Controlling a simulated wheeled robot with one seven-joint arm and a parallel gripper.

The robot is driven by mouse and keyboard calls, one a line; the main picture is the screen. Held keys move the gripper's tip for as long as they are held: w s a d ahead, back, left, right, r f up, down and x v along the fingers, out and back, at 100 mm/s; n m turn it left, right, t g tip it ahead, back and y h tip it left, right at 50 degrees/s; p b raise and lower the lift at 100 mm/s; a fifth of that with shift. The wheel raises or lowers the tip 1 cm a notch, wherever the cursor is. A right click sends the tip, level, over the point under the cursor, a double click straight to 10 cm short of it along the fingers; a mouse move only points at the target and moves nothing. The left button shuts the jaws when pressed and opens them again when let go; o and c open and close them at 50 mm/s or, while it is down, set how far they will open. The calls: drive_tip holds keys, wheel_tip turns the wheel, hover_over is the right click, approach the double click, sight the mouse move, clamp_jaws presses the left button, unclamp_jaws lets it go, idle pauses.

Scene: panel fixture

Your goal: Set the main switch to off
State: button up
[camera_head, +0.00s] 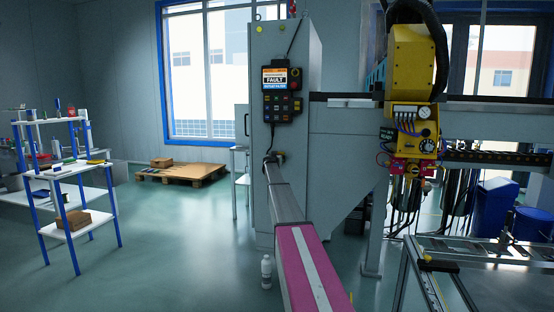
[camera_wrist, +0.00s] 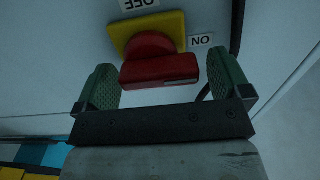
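The main switch, a red rotary handle (camera_wrist: 160,68) on a yellow plate (camera_wrist: 122,34), shows in the wrist view, mounted on a grey cabinet face. An upside-down OFF label (camera_wrist: 138,4) is at the top and an upside-down ON label (camera_wrist: 201,41) is at the right. The handle's bar lies nearly level, with a dark mark at its right end, on the ON side. My gripper (camera_wrist: 165,85) is open, one green finger on each side of the handle, with gaps between. In the head view my gripper (camera_head: 274,158) is at the cabinet, and the switch cannot be made out.
The grey cabinet (camera_head: 258,205) carries a control pendant (camera_head: 281,92) with a FAULT screen above my gripper. A yellow machine head (camera_head: 412,65) hangs at the right. A white bottle (camera_head: 266,271) stands on the floor beside my arm.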

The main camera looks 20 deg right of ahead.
drive_tip(key=c, duration=0.9)
drive_tip(key=shift+o, duration=0.2)
drive_tip(key=shift+n, duration=0.4)
drive_tip(key=n, duration=0.3)
drive_tip(key=shift+w+a+f+n, duration=0.1)
drive_tip(key=shift+f+n, duration=0.05)
drive_tip(key=shift+n, duration=0.25)
drive_tip(key=n, duration=0.4)
drive_tip(key=shift+f, duration=0.25)
drive_tip(key=n, duration=0.5)
drive_tip(key=shift+f, duration=0.2)
drive_tip(key=n, duration=0.4)
drive_tip(key=shift+f, duration=0.15)
drive_tip(key=shift+n, duration=0.3)
drive_tip(key=o, duration=0.9)
